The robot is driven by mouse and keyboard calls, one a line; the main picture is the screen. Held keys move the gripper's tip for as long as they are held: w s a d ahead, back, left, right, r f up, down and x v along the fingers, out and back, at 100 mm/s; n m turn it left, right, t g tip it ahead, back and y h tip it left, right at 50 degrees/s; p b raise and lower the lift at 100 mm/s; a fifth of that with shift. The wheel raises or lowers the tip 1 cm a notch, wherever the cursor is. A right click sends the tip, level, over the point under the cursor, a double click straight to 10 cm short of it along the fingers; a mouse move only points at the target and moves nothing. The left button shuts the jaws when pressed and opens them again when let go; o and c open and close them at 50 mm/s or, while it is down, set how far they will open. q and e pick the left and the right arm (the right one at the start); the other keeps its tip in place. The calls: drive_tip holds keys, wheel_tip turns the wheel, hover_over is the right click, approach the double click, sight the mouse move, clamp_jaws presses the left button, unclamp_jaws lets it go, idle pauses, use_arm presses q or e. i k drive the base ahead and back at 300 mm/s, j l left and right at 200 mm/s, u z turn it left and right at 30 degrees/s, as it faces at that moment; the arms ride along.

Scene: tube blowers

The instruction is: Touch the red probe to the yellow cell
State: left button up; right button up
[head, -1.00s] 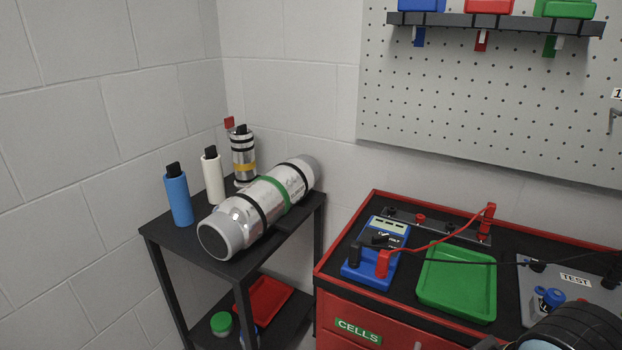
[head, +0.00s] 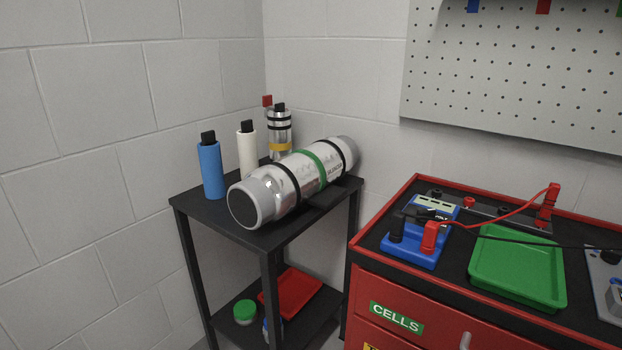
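The red probe (head: 548,203) appears to be the upright red handle at the right end of the black rack (head: 503,219) on the red cabinet top. A red lead runs from it towards the blue meter (head: 412,248), where a red plug (head: 430,237) stands. A black lead runs from the meter to the right. I see no thing that is clearly the yellow cell; a drawer front bears a green CELLS label (head: 396,317). Neither of my grippers is in view.
A green tray (head: 517,297) lies beside the meter. A black side table (head: 228,225) at left holds a large silver cylinder (head: 292,187), a blue bottle (head: 211,170), a white bottle (head: 246,152) and a silver canister with a yellow band (head: 280,131). A pegboard (head: 520,90) hangs behind.

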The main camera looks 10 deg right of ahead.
sight(549, 201)
drive_tip(key=l+z, duration=0.1)
drive_tip(key=z, duration=1.55)
